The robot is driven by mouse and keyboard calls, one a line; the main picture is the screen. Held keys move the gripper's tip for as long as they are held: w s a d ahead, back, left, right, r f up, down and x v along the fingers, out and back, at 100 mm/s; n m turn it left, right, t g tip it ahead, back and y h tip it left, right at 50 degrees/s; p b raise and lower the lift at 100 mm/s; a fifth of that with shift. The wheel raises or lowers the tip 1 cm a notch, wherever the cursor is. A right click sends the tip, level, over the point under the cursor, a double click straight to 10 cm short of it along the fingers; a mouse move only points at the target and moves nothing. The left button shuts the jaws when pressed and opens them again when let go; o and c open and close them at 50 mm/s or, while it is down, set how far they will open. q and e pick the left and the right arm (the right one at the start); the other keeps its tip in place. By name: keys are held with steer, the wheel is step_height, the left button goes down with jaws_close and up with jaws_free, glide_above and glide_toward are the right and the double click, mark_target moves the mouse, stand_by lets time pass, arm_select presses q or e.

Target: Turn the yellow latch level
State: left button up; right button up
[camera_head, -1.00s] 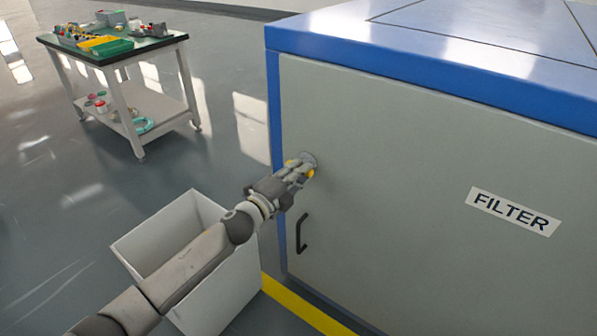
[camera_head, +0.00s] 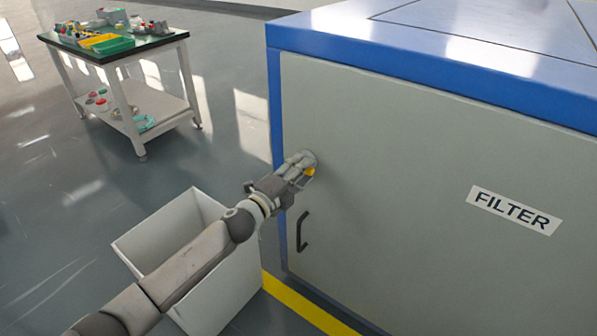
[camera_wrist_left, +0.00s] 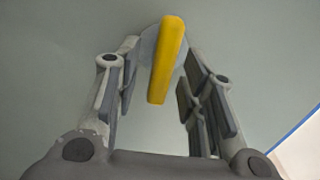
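The yellow latch (camera_wrist_left: 167,60) sits on a round grey mount on the front of the grey-green filter cabinet (camera_head: 400,190). In the head view only a small yellow part of the latch (camera_head: 310,171) shows beside my fingers. My left gripper (camera_head: 302,166) is at the latch, above the black door handle. In the left wrist view the left gripper (camera_wrist_left: 156,85) is open, with its fingers on either side of the latch and gaps visible on both sides. The latch stands nearly upright there, its top leaning slightly right. My right gripper is not in view.
The black handle (camera_head: 302,231) lies below the latch. A white open bin (camera_head: 225,285) stands on the floor below my left arm. A table (camera_head: 130,58) with several small items stands at the back left. A FILTER label (camera_head: 513,210) is on the cabinet front.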

arm_select(q)
steer(key=shift+s, duration=0.1)
steer(key=v, duration=1.2)
